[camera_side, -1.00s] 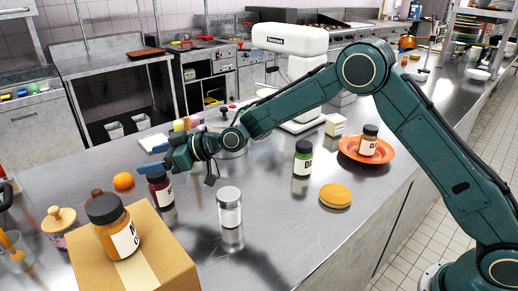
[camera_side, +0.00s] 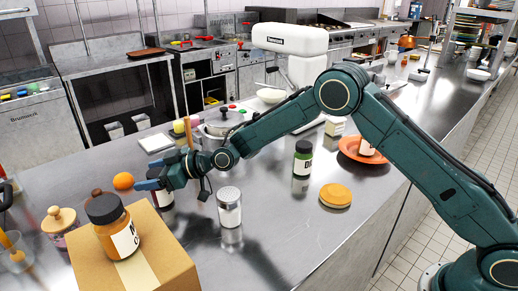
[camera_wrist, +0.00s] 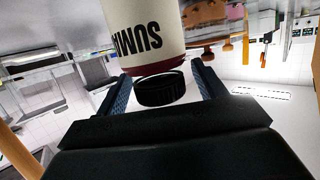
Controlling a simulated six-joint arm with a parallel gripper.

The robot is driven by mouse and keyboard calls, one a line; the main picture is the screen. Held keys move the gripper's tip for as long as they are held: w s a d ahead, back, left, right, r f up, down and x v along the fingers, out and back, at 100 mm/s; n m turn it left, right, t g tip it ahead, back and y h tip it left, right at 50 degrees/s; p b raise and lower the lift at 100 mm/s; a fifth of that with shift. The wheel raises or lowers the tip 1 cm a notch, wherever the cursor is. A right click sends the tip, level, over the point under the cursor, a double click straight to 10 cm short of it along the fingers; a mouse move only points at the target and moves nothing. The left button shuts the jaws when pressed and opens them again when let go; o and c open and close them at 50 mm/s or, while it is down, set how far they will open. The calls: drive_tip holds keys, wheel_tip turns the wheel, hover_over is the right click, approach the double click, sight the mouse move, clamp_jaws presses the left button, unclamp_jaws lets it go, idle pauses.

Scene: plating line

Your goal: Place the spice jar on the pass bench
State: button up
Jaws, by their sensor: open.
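A dark red spice jar with a white label and black lid stands on the steel bench (camera_side: 270,215). In the side view its label (camera_side: 166,197) shows just below my gripper, which hides its lid. In the wrist view the jar (camera_wrist: 150,35) appears upside down, its label reading "SUMA", its lid (camera_wrist: 158,92) between the fingers. My gripper (camera_side: 149,177) is open, with its blue fingers on either side of the jar; the wrist view shows gaps beside the lid. I cannot tell which surface is the pass bench.
A shaker (camera_side: 229,208) stands just right of the gripper. A cardboard box (camera_side: 165,255) carrying an orange-brown jar (camera_side: 112,227) is in front. An orange (camera_side: 123,181) lies left. A green jar (camera_side: 302,160), yellow round item (camera_side: 335,195) and orange plate (camera_side: 345,148) are right.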

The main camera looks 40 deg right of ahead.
drive_tip(key=shift+w+a, duration=0.15)
drive_tip(key=shift+a, duration=0.05)
drive_tip(key=shift+c, duration=0.4)
drive_tip(key=c, duration=1.2)
drive_tip(key=shift+c, duration=0.2)
drive_tip(key=shift+r, duration=0.1)
wheel_tip(320, 180, up, 20)
